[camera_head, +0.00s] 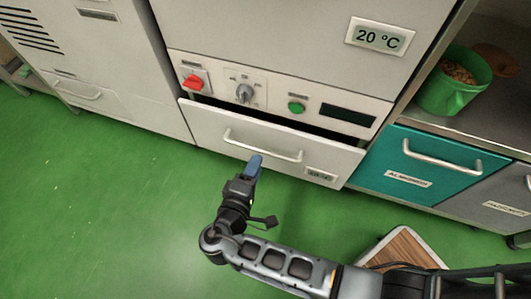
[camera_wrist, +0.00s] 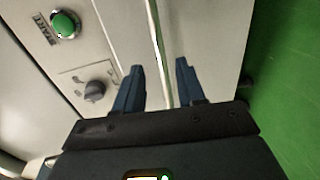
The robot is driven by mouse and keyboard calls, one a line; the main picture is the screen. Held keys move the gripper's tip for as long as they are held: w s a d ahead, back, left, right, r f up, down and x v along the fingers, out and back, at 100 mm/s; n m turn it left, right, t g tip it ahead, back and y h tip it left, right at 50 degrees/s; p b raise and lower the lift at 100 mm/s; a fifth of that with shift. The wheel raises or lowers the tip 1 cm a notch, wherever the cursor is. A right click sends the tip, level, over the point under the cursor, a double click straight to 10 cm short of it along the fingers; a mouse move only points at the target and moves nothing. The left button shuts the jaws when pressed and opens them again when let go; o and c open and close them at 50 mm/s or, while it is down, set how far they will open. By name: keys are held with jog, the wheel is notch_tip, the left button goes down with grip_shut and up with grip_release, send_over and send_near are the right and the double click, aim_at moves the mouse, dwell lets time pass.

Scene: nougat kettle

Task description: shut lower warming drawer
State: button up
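The lower warming drawer (camera_head: 220,127) is a pale front under the control panel. It stands out from the cabinet, with a dark gap along its top edge. Its curved metal handle (camera_head: 262,148) runs across the front. My gripper (camera_head: 254,166) is just in front of the handle's left half. In the wrist view my gripper (camera_wrist: 160,85) has its two blue fingers apart with nothing held. A long bright bar, apparently the handle (camera_wrist: 158,45), runs between the fingers in the picture; I cannot tell whether they touch it.
The panel above has a red switch (camera_head: 193,82), a grey knob (camera_head: 244,93) and a green button (camera_head: 296,107). A teal drawer (camera_head: 425,165) is at right, with a green pot (camera_head: 452,92) above it. A wooden-topped item (camera_head: 405,250) stands at lower right. Green floor at left is clear.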

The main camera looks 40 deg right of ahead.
jog(key=shift+b+x, duration=0.65)
jog(key=shift+x, duration=2.1)
jog(key=shift+c, duration=0.3)
grip_shut()
